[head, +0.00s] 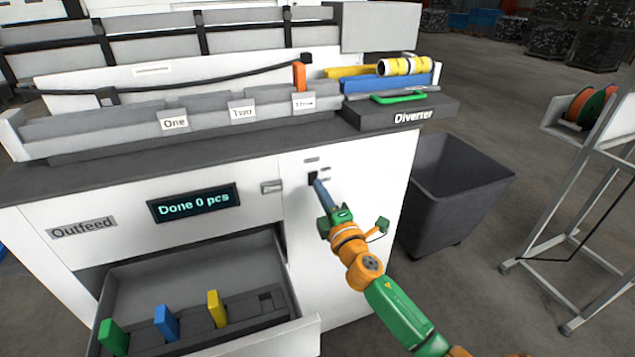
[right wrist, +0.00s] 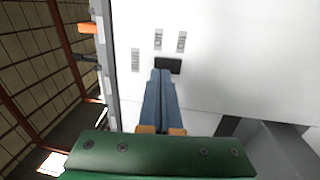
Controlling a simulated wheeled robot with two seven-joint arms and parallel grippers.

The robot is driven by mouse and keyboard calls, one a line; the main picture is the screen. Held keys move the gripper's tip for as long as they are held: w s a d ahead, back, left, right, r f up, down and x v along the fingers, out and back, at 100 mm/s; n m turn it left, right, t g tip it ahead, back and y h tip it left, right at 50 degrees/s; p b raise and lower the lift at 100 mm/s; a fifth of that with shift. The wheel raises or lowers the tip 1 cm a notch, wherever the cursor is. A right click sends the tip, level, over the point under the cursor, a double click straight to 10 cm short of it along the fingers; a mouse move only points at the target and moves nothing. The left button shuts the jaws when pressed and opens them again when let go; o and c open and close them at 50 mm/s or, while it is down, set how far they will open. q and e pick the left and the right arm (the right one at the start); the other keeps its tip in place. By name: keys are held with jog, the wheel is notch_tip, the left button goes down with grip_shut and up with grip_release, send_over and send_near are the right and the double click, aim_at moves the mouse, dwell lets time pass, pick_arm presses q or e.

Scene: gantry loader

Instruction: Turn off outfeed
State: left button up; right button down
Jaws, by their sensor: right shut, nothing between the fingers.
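The outfeed machine is a white cabinet with an "Outfeed" label (head: 82,227) and a lit display (head: 194,203) reading "Done 0 pcs". A small black switch (head: 312,178) sits on its front panel, to the right of the display. It also shows in the right wrist view (right wrist: 168,66), beside small grey labels (right wrist: 158,40) too small to read. My right gripper (head: 318,183) is shut and empty. Its blue fingertips (right wrist: 161,73) are at the switch's lower edge and partly overlap it. I cannot tell whether they touch, or which way the switch is set. My left gripper is not in view.
An open drawer (head: 308,330) juts out below, with green, blue and yellow pieces standing in it. A dark bin (head: 460,190) stands right of the cabinet. Bins labelled One, Two and Three and a "Diverter" block (head: 413,116) are on top. A wheeled rack (head: 570,215) stands farther right.

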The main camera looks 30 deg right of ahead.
aim_at(313, 179)
jog(key=shift+x, duration=1.1)
